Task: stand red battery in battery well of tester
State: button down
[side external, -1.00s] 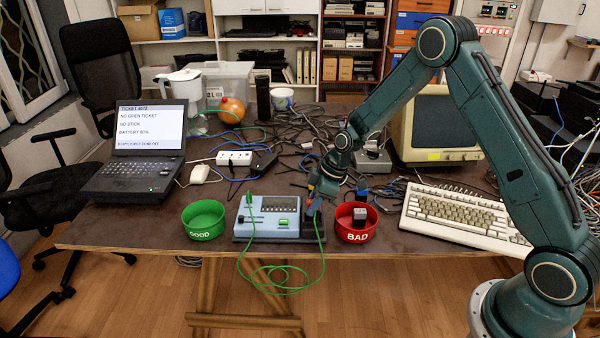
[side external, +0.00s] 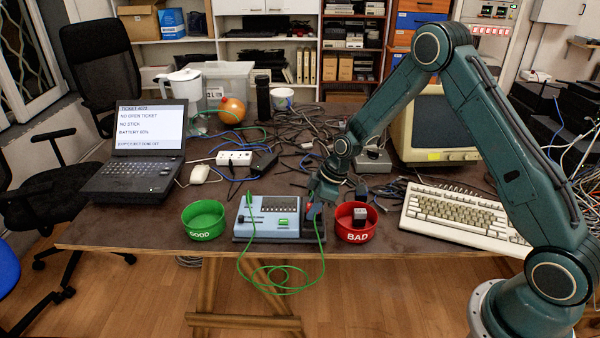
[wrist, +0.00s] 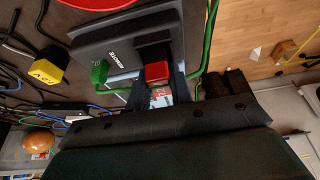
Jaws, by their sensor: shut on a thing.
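The pale blue tester (side external: 256,225) sits on a dark base near the front edge of the table, with a green lead clipped at each side. My gripper (side external: 315,207) points down over the tester's right end. In the wrist view my gripper (wrist: 160,92) has its two fingers on either side of the red battery (wrist: 157,72) and is shut on it. The battery is at the dark end of the tester's base, beside a green clip (wrist: 99,72). The well's opening is hidden, so I cannot tell how deep the battery sits.
A green GOOD bowl (side external: 204,234) stands left of the tester. A red BAD bowl (side external: 357,236), holding a dark block, stands close on the right. A keyboard (side external: 455,212) lies further right. Loose cables cover the table behind. The green lead hangs over the front edge.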

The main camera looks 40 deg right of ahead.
jog(key=shift+f, duration=0.2)
jog(key=c, duration=1.2)
grip_release()
jog(key=shift+o, duration=0.2)
jog(key=v, duration=1.4)
